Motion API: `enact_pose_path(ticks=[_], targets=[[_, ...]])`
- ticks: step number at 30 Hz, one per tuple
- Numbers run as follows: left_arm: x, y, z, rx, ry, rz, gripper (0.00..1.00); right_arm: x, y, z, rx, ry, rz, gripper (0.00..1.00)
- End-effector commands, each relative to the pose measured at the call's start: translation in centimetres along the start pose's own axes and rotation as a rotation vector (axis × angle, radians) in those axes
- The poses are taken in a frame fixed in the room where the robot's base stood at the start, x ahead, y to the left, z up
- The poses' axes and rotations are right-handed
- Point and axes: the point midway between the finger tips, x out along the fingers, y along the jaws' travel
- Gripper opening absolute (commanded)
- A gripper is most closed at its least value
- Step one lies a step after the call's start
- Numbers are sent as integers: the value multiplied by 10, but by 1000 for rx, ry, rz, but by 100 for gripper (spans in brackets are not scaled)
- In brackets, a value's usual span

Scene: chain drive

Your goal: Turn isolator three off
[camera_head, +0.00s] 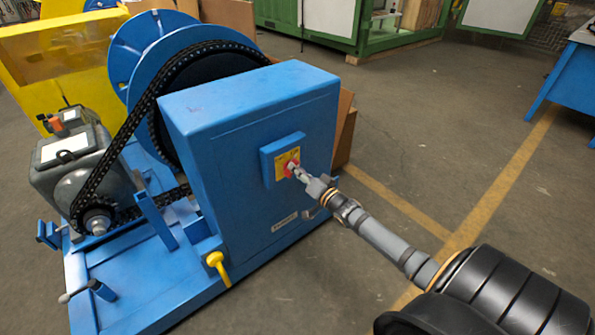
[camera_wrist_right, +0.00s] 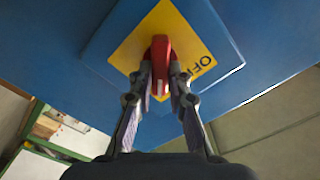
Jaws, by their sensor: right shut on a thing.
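The isolator is a blue box with a yellow plate (camera_wrist_right: 191,35) and a red handle (camera_wrist_right: 159,50), on the side of a large blue cabinet (camera_head: 255,110). In the head view the red handle (camera_head: 290,168) shows at the tip of my right gripper (camera_head: 298,172). In the right wrist view my right gripper (camera_wrist_right: 160,72) has its two fingers on either side of the handle, shut on it. The letters "OF" are readable on the plate, to the right of the handle. No isolator number is readable. My left gripper is out of view.
A chain (camera_head: 125,125) runs from a grey motor (camera_head: 75,165) to a large wheel behind the cabinet. A yellow lever (camera_head: 217,265) sticks out at the cabinet's lower front. Open floor with yellow lines lies to the right.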

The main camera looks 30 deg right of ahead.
Motion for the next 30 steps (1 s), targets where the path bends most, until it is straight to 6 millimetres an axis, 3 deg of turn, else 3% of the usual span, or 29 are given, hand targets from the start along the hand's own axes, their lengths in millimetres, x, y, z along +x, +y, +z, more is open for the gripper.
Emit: enact_pose_path(ticks=[14, 21, 30], targets=[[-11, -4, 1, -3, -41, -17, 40, 0, -2, -1, -237, 0, 1, 0], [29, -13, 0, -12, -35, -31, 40, 0, -4, -1, -465, 0, 2, 0], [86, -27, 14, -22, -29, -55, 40, 0, -6, -1, -750, 0, 1, 0]])
